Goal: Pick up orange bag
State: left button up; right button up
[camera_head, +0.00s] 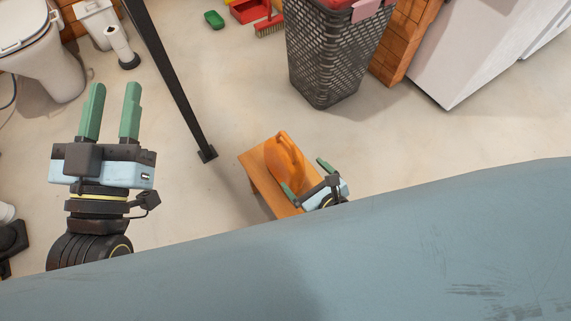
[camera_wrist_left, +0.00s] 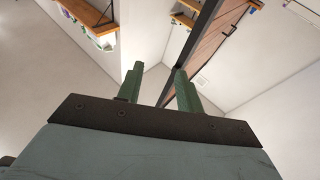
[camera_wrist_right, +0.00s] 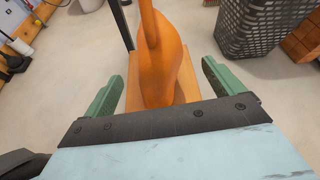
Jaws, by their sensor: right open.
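The orange bag (camera_head: 284,163) stands upright on a small wooden stool (camera_head: 257,178), with its handle on top. My right gripper (camera_head: 306,175) is open at the bag's near side. In the right wrist view, the bag (camera_wrist_right: 165,65) rises between the two green fingers of the right gripper (camera_wrist_right: 160,88), with a gap on each side. The bag's lower near part is hidden behind the gripper body. My left gripper (camera_head: 109,112) is open and empty, well to the left of the stool. It also shows open in the left wrist view (camera_wrist_left: 158,85), pointing toward walls and a shelf.
A dark laundry basket (camera_head: 328,60) stands behind and right of the stool. A black post (camera_head: 175,85) meets the floor left of the stool. A toilet (camera_head: 40,55) and a toilet brush (camera_head: 121,47) are at the far left. Floor around the stool is mostly clear.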

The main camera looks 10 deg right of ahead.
aim_at(292, 164)
jog(key=b+x, duration=0.1)
jog(key=x, duration=0.6)
jog(key=shift+w+f+b, duration=0.15)
jog(key=shift+f+b, duration=0.15)
jog(key=shift+b, duration=0.1)
pick_arm(q)
jog(key=r+t, duration=0.1)
jog(key=s+r+t, duration=0.1)
jog(key=r+t+h, duration=0.1)
jog(key=shift+s+a+r, duration=0.1)
jog(key=shift+s+r, duration=0.05)
jog(key=shift+s, duration=0.25)
pick_arm(e)
jog(key=shift+r, duration=0.1)
jog(key=c, duration=1.3)
